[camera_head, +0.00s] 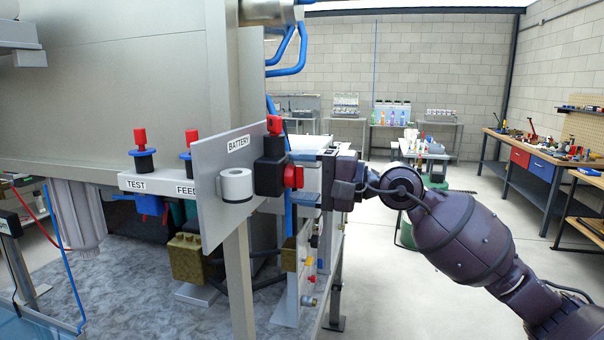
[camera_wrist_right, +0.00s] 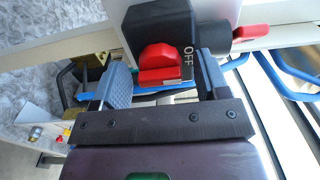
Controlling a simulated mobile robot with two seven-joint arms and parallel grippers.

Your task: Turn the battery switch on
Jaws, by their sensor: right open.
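In the right wrist view the red knob (camera_wrist_right: 158,62) sits on the black box, beside the word OFF (camera_wrist_right: 188,63). My right gripper (camera_head: 318,172) is at the knob's side of the switch. In the wrist view its open fingers (camera_wrist_right: 162,82) are on either side of the knob; contact cannot be told. My left gripper is not in view.
A white cylinder (camera_head: 235,185) is on the panel left of the switch. TEST and FEED red-topped valves (camera_head: 141,140) stand further left. Blue tubes (camera_head: 290,55) run above and behind. Open floor (camera_head: 450,178) lies to the right, before a workbench (camera_head: 535,160).

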